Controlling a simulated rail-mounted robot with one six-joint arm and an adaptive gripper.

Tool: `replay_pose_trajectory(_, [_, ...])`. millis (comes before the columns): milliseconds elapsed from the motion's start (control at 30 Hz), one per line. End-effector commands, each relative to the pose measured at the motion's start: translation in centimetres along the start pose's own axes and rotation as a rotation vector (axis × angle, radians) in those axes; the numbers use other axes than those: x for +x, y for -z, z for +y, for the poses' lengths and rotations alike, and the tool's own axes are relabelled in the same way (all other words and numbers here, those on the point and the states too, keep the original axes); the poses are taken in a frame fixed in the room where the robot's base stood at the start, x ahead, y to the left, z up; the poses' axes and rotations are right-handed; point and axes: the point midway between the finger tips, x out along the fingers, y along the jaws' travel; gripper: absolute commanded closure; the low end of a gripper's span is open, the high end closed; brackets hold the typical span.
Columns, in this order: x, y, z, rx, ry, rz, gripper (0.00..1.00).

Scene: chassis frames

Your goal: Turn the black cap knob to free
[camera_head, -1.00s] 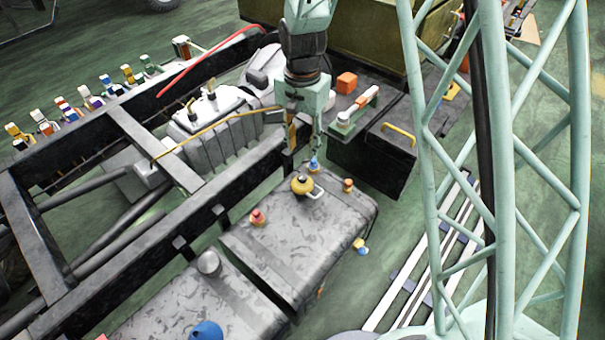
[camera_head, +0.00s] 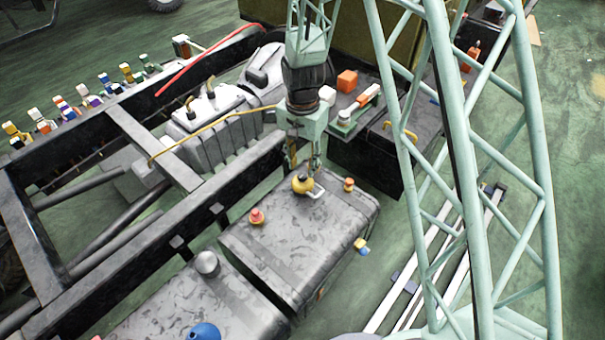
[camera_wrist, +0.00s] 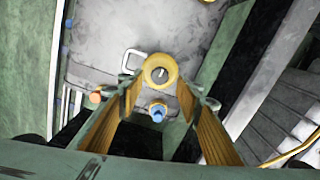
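A round yellow-rimmed cap with a dark centre (camera_head: 303,184) sits on top of the grey tank (camera_head: 290,238), beside a white handle. It is the only cap here with a dark centre; I see no all-black cap. In the wrist view the cap (camera_wrist: 160,72) shows a small pale mark at its centre. My gripper (camera_head: 303,166) is open, just above and behind the cap in the head view. In the wrist view its yellow-padded fingers (camera_wrist: 157,97) are spread, with the cap just beyond the tips. Contact cannot be told. A blue-topped fitting (camera_wrist: 158,113) shows between the fingers.
Small red (camera_head: 257,216) and orange (camera_head: 349,184) fittings stand on the tank. A second tank with a blue cap (camera_head: 204,332) lies nearer. The black frame rail (camera_head: 240,172) runs along the left. A black box (camera_head: 372,160) stands behind the tank.

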Motion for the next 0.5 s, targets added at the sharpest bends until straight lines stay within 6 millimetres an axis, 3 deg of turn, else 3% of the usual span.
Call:
replay_pose_trajectory(200, [2.5, 0.0, 0.0, 0.000, -0.001, -0.001, 0.68])
replay_pose_trajectory(500, [4.0, 0.0, 0.0, 0.000, 0.000, 0.000, 0.68])
